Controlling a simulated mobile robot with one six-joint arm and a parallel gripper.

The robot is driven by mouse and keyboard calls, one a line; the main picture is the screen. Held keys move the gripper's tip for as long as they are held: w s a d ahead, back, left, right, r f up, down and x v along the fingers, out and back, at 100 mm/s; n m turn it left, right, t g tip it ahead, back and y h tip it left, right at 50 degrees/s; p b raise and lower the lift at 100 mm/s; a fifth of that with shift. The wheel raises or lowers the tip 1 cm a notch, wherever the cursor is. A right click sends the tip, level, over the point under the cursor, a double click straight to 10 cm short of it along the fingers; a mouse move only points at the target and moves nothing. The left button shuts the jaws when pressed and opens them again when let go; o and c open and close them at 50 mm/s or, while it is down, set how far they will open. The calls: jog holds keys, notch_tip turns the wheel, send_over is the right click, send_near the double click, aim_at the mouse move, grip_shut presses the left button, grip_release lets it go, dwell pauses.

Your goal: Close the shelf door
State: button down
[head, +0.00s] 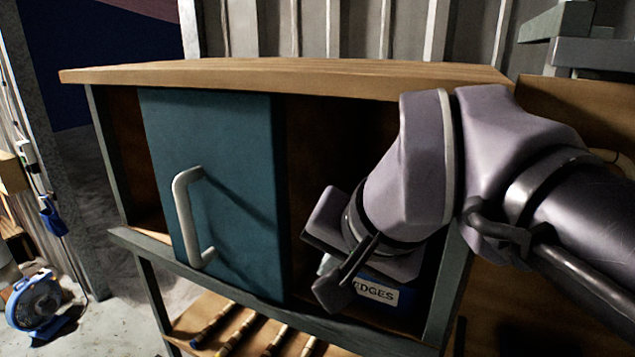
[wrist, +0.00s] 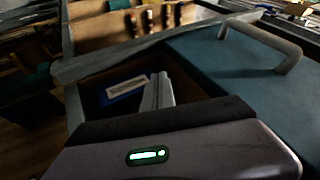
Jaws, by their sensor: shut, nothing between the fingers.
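The teal shelf door (head: 235,150) with a pale bar handle (head: 187,215) stands upright across the middle-left of the shelf opening. A narrow dark gap lies to its left and a wide open bay to its right. My gripper (head: 328,268) is shut and empty, in front of the open bay and right of the door's right edge. In the wrist view, the shut finger tips (wrist: 160,84) show beyond the gripper body, left of the door (wrist: 225,70) and its handle (wrist: 268,42). I cannot tell whether the gripper touches the door edge.
The shelf has a wooden top (head: 290,74) and a grey lower rail (head: 225,283). A blue bin (head: 376,289), its label partly hidden, sits in the open bay behind my gripper. Handled tools (head: 240,333) lie on the lower shelf. A blue fan (head: 36,303) stands on the floor at left.

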aim_at(181, 232)
jog(key=b+x, duration=0.3)
jog(key=x, duration=0.5)
jog(key=shift+f+b, duration=0.3)
jog(key=shift+b, duration=0.05)
jog(key=a, duration=0.1)
jog(key=w+a+p, duration=0.1)
jog(key=a, duration=0.1)
jog(key=shift+w+a+r, duration=0.1)
jog(key=shift+w+r, duration=0.1)
jog(key=shift+w, duration=0.05)
jog(key=shift+w+a, duration=0.15)
jog(key=shift+a, duration=0.2)
jog(key=w+a+p, duration=0.2)
jog(key=w+a, duration=0.1)
jog(key=a, duration=0.4)
jog(key=w+a+p, duration=0.2)
jog(key=w+a, duration=0.1)
jog(key=a, duration=0.5)
jog(key=w+a+p, duration=0.1)
jog(key=w+a, duration=0.2)
jog(key=a, duration=0.5)
jog(key=shift+w+a+r+p, duration=0.1)
jog(key=shift+w+p, duration=0.15)
jog(key=shift+p, duration=0.15)
